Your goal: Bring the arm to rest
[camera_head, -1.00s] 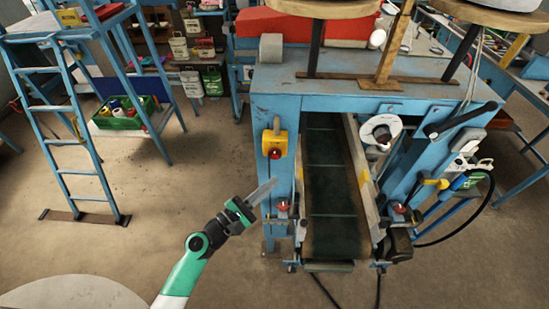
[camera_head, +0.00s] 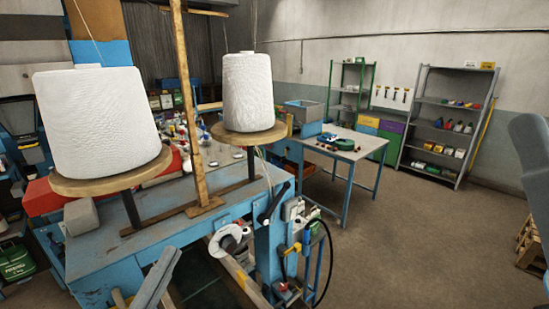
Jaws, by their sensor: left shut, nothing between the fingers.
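My left gripper (camera_head: 158,278) shows only its grey fingers at the bottom edge, left of centre. They are shut and empty, pointing up in front of the blue sewing machine bench (camera_head: 105,265). The gripper's body and the rest of the left arm are cut off by the lower edge. I cannot tell whether the fingers touch the bench, but they appear in front of it. My right gripper is not in view.
Two large white thread cones (camera_head: 98,125) and (camera_head: 247,92) stand on round wooden plates on the bench. A wooden post (camera_head: 188,110) rises between them. A blue table (camera_head: 340,152) and grey shelves (camera_head: 445,120) stand behind.

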